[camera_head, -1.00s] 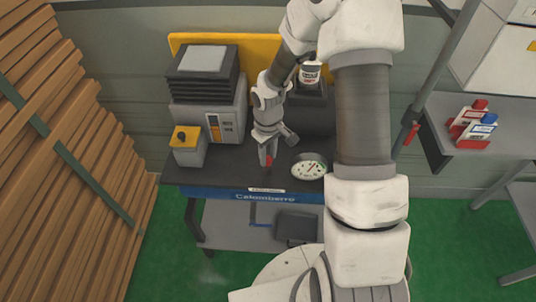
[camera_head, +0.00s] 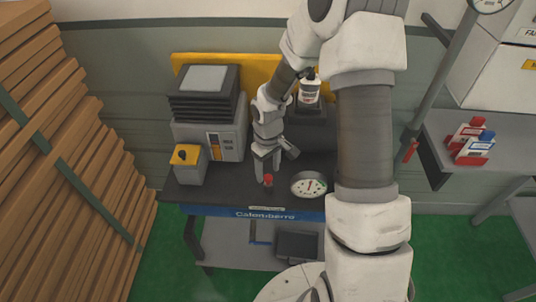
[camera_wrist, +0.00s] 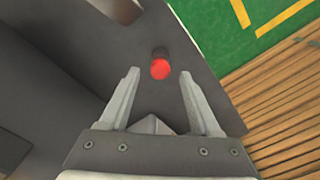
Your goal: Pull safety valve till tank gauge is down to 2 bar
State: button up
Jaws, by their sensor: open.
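The safety valve shows as a small red-topped knob (camera_head: 268,180) on a dark stem, upright near the front edge of the dark bench. A round white gauge (camera_head: 309,185) lies just right of it; its reading is too small to tell. My gripper (camera_head: 265,167) is open and points down, close to the valve in the head view. In the wrist view my gripper (camera_wrist: 158,76) has its fingers spread to either side of the red knob (camera_wrist: 160,69), with a gap on each side. The knob appears at or just beyond the fingertips, and the jaws hold nothing.
A grey machine (camera_head: 208,125) and a yellow-topped box (camera_head: 188,163) stand left on the bench. A white bottle (camera_head: 310,92) is behind my arm. A side table (camera_head: 450,130) with red-and-white packs is at right; stacked planks (camera_head: 60,180) fill the left.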

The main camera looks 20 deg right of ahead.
notch_tip(320, 180, up, 17)
dwell(0.4)
jog(key=s+r+m+t, duration=0.3)
jog(key=s+r, duration=0.4)
jog(key=s, duration=0.3)
jog(key=s+r+m+t, duration=0.2)
jog(key=s+r+t, duration=0.1)
jog(key=s+r, duration=0.55)
jog(key=n+g+b, duration=0.5)
jog(key=g+b, duration=0.1)
send_over(268, 176)
notch_tip(268, 176, down, 17)
notch_tip(268, 176, down, 18)
jog(key=shift+s+r+b, duration=0.1)
jog(key=shift+r+b, duration=0.1)
jog(key=shift+b, duration=0.3)
